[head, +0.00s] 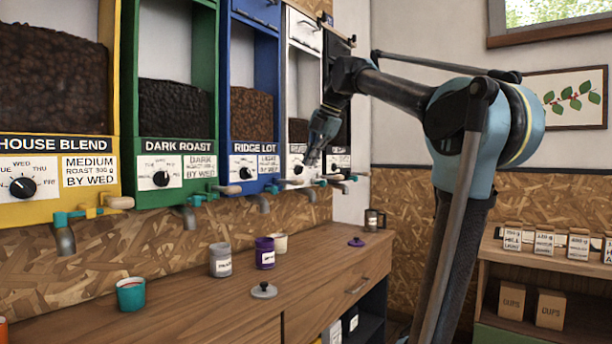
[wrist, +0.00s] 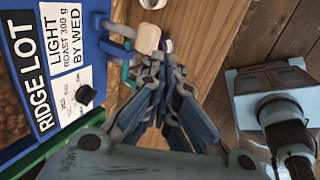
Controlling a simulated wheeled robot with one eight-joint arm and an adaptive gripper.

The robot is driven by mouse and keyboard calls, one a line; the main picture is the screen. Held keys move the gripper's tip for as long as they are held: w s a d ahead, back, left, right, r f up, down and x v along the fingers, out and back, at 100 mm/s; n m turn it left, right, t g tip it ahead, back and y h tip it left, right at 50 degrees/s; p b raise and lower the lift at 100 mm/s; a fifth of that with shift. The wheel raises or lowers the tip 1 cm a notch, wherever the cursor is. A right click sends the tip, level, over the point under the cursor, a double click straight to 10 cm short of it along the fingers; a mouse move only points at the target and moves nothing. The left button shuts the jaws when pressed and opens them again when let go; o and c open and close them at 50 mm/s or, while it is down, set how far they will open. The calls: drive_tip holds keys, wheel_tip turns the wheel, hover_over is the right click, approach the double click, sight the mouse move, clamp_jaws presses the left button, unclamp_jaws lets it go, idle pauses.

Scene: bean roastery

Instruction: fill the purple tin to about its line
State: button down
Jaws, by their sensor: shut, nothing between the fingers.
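The purple tin (head: 264,252) stands upright on the wooden counter with a white label on its front; its inside cannot be seen. A purple lid (head: 356,242) lies on the counter to its right. My gripper (head: 309,163) is shut and empty, raised above the counter in front of the white dispenser (head: 304,35) and near its tap. In the wrist view its fingers (wrist: 155,62) point towards the counter, and a small purple patch (wrist: 168,45) shows behind them. The blue Ridge Lot dispenser (head: 251,178) has a spout (head: 262,203) above and behind the purple tin.
A grey tin (head: 220,260) stands left of the purple tin, and a cream one (head: 280,242) just behind it. The counter's right front is mostly clear.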

drive_tip(key=shift+v, duration=1.3)
drive_tip(key=s+d+f+m+h, duration=0.1)
drive_tip(key=s+d+f+m, duration=0.5)
drive_tip(key=f, duration=1.1)
drive_tip(key=s+d+f+m+h, duration=0.1)
drive_tip(key=s+d+f+m, duration=0.5)
drive_tip(key=s+f+m, duration=0.6)
drive_tip(key=s+d+f+m+h, duration=0.2)
drive_tip(key=s+d+f+m, duration=0.4)
drive_tip(key=f, duration=1.6)
drive_tip(key=s+m, duration=0.3)
drive_tip(key=m, duration=0.1)
drive_tip(key=shift+f+g, duration=0.3)
drive_tip(key=shift+g, duration=0.1)
drive_tip(key=shift+w, duration=0.1)
drive_tip(key=shift+w+f, duration=0.2)
drive_tip(key=shift+w, duration=0.25)
